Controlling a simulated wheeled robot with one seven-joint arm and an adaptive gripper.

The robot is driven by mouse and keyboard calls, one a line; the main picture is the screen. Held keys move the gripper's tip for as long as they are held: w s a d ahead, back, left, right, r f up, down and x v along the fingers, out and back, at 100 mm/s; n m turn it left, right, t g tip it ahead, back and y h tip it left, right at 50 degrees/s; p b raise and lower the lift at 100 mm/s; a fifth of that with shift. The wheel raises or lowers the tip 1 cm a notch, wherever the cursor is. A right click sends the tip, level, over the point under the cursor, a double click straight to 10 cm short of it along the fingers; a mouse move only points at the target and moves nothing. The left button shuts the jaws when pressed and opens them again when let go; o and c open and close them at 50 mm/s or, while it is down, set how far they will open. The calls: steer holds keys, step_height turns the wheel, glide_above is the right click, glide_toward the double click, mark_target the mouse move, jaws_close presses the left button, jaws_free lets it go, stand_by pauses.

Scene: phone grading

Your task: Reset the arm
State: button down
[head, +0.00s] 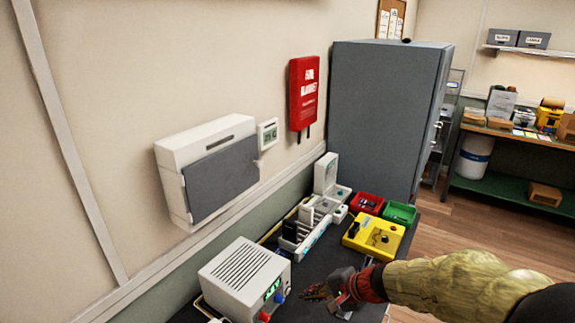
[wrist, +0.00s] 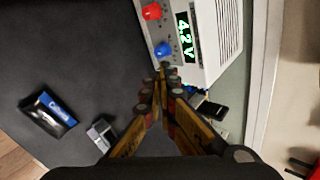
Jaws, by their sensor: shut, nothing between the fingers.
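My gripper (head: 322,293) is low over the dark bench top at the front, just right of the white power supply (head: 240,278). In the wrist view my gripper (wrist: 163,82) has its fingers together at the tips with nothing between them. The tips appear close to the power supply (wrist: 212,40), whose green display reads 4.2 V; I cannot tell if they touch it. My arm, in a yellow-green sleeve, reaches in from the right in the head view.
A phone rack (head: 312,232), yellow device (head: 373,236), red bin (head: 367,203) and green bin (head: 400,213) stand farther back. In the wrist view, a blue-and-black item (wrist: 47,115), small grey piece (wrist: 101,133) and dark phone (wrist: 213,110) lie nearby. The wall bounds the left.

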steer(key=s+r+n, duration=0.3)
steer(key=s+r, duration=0.3)
steer(key=s+d+r+n+h, duration=0.3)
steer(key=s+d, duration=0.3)
steer(key=s, duration=0.3)
steer(key=s+d+r+n+h, duration=0.3)
steer(key=s+d+r+h, duration=0.1)
steer(key=s, duration=0.5)
steer(key=d+r, duration=0.1)
steer(key=d, duration=0.1)
steer(key=shift+s+d+r+n, duration=0.3)
steer(key=shift+s+d+r, duration=0.05)
steer(key=shift+w, duration=0.1)
